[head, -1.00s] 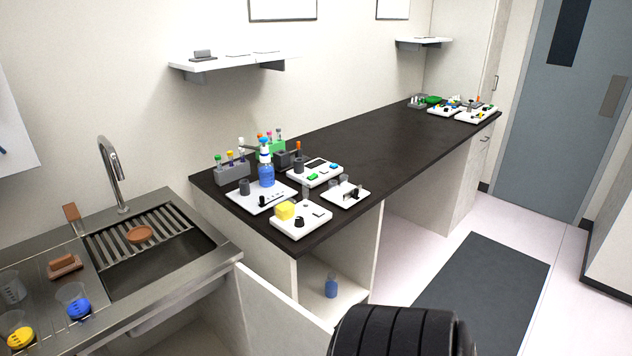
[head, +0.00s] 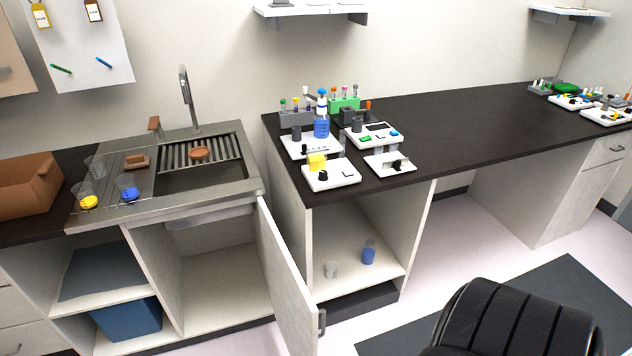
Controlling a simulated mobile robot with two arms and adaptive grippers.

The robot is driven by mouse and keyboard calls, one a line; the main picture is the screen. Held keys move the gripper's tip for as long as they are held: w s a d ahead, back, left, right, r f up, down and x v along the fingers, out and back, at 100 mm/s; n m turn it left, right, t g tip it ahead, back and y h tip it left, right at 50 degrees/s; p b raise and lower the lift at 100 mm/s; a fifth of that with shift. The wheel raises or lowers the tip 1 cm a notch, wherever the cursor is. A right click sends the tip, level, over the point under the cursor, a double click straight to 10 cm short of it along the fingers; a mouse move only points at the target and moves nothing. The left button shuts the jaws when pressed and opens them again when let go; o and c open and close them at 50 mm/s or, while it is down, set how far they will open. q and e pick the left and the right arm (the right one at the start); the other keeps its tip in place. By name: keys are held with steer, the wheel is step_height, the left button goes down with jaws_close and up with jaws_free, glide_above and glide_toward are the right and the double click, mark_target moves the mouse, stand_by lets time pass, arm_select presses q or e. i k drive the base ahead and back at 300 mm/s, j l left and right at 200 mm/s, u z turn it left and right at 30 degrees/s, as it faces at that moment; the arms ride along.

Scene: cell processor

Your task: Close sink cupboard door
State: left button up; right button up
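The sink cupboard door (head: 287,275) is a pale panel hinged at the right side of the sink cupboard. It stands wide open, swung out into the room, with a dark handle (head: 322,321) near its free edge. The cupboard interior (head: 215,285) under the steel sink (head: 205,180) is exposed and looks empty, with the underside of the basin showing at its top. Neither of my grippers is in view. A black ribbed part (head: 515,325), which I cannot identify for sure, shows at the bottom right.
An open shelf with a blue bin (head: 128,318) is left of the cupboard. To the right, an open compartment holds a blue beaker (head: 368,252) and a clear one. The dark counter (head: 440,130) carries lab devices. A dark mat (head: 560,290) lies on the floor.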

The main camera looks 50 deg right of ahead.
mark_target(295, 311)
steer(key=l, duration=1.2)
steer(key=k+l+u, duration=0.1)
steer(key=l, duration=1.05)
